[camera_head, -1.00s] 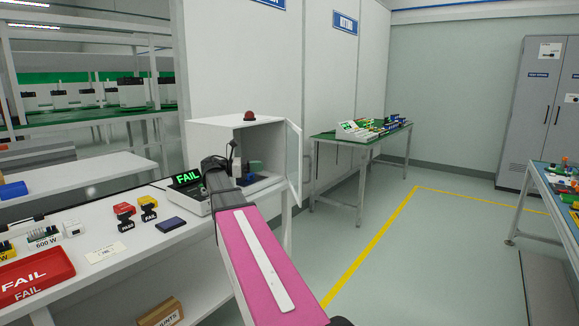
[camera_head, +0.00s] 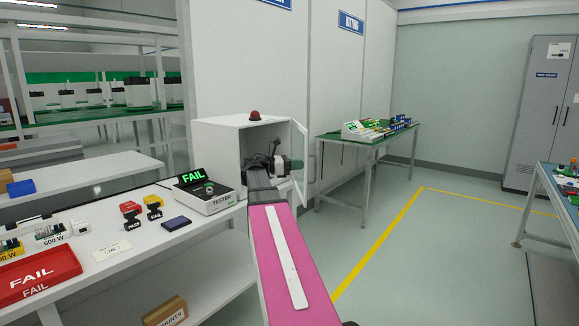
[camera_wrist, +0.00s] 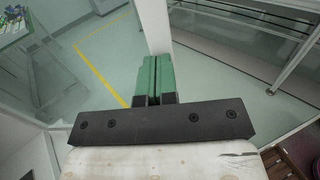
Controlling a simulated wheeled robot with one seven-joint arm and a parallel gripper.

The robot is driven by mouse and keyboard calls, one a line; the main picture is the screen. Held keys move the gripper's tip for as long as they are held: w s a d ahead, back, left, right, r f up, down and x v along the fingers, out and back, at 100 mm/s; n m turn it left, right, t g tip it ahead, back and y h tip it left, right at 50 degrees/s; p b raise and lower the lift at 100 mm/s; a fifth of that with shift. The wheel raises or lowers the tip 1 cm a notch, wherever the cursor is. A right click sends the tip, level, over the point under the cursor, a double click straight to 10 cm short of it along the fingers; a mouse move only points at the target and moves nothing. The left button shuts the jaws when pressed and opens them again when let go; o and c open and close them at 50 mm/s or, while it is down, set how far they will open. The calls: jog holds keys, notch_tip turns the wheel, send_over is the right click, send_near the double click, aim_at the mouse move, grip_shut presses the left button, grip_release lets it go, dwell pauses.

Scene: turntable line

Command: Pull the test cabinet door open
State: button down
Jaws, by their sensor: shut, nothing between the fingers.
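The test cabinet (camera_head: 222,150) is a white box with a red lamp on top, standing on the bench. Its white-framed door (camera_head: 302,142) stands open on the right side, swung out toward me. My gripper (camera_head: 296,163) is in front of the cabinet opening, at the inner side of the door, and hides part of the inside. In the wrist view its green fingers (camera_wrist: 153,76) are together with nothing between them. A white upright bar (camera_wrist: 155,28), probably the door's frame, is right beyond the fingertips; I cannot tell whether they touch it.
The tester (camera_head: 212,199) with a green FAIL display stands left of the cabinet. A red FAIL tray (camera_head: 38,272), stamps and small parts lie farther left on the bench. A green-topped table (camera_head: 365,138) stands behind the door. The floor right of the bench is clear.

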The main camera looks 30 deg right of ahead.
jog(key=shift+s+d, duration=0.15)
jog(key=shift+d, duration=0.1)
jog(key=s+d+n+t, duration=0.3)
jog(key=d+n+t, duration=0.45)
jog(key=d, duration=1.05)
jog(key=w+d+n+t, duration=0.1)
jog(key=w+d+t, duration=0.2)
jog(key=d, duration=0.5)
jog(key=w+d+n+t+y, duration=0.1)
jog(key=w+d+t, duration=0.2)
jog(key=d, duration=0.6)
jog(key=shift+w+d+t, duration=0.15)
jog(key=shift+w+t, duration=0.15)
jog(key=shift+t, duration=0.15)
